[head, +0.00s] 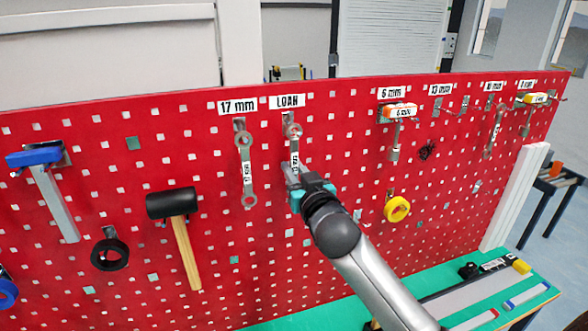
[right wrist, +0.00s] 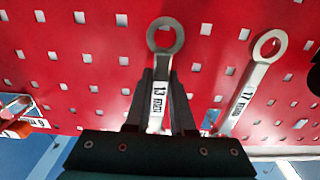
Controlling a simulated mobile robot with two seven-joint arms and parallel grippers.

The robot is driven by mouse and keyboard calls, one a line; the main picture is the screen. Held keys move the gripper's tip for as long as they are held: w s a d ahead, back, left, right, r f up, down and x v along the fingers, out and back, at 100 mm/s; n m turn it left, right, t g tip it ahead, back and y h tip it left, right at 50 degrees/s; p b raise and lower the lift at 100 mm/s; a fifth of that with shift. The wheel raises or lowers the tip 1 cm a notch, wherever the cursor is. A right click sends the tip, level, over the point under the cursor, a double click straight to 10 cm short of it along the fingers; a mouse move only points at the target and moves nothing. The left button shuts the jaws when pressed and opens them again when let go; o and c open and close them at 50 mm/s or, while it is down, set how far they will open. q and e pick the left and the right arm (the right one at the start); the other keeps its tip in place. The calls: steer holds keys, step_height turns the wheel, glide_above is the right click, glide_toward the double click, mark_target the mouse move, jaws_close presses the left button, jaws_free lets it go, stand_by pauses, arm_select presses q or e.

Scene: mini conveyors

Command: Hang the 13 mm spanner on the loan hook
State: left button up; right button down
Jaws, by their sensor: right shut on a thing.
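The 13 mm spanner (head: 295,146) is upright in front of the red pegboard, under the LOAN label (head: 287,102). Its upper ring is at the loan hook (head: 289,117); I cannot tell whether the hook passes through it. My right gripper (head: 297,180) is shut on the spanner's shaft and hides its lower part in the head view. In the right wrist view, which is upside down, the 13 mm spanner (right wrist: 158,100) stands between the fingers (right wrist: 160,105), with its lower ring clear of them. My left gripper is not in view.
The 17 mm spanner (head: 246,170) hangs close on the left. A black mallet (head: 172,204) and a blue-headed hammer (head: 50,190) hang further left. A yellow tape roll (head: 396,209) and other tools hang right. The hook under the 13 mm label (head: 441,89) is empty. A green bench top (head: 345,312) lies below.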

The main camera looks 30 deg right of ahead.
steer(key=c, duration=0.7)
jaws_free()
steer(key=shift+s+a+f, duration=0.1)
steer(key=shift+s+a, duration=0.05)
steer(key=shift+s, duration=0.5)
steer(key=shift+v, duration=6.95)
